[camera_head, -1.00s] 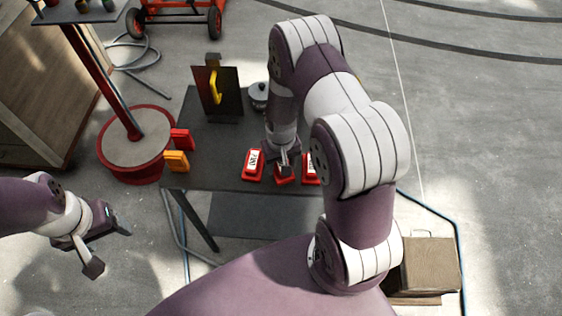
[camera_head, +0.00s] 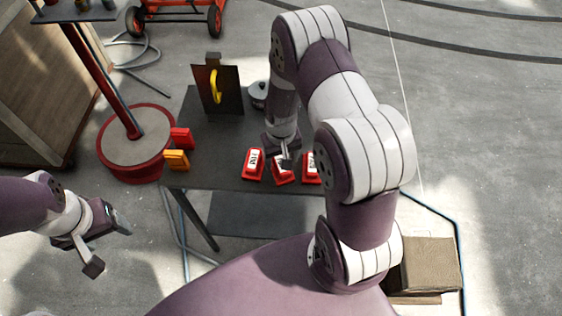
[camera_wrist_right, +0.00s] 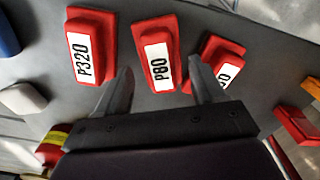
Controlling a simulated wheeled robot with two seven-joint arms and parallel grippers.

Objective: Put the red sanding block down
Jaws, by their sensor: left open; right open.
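Three red sanding blocks with white labels lie in a row near the front edge of the dark table (camera_head: 225,150). In the right wrist view, the P80 block (camera_wrist_right: 158,58) is in the middle, beside the P320 block (camera_wrist_right: 90,46) and a third block (camera_wrist_right: 218,62) whose label is partly hidden by a finger. The middle block also shows in the head view (camera_head: 284,176). My right gripper (camera_head: 287,161) is open and empty above it, with its fingers apart on either side in the wrist view. My left gripper (camera_head: 108,246) is open and empty, left of the table.
A red block (camera_head: 182,138) and an orange block (camera_head: 176,160) stand at the table's left edge. A dark upright panel with a yellow handle (camera_head: 216,84) and a metal pot (camera_head: 258,93) stand at the back. A red round-based stand (camera_head: 138,150) is to the left.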

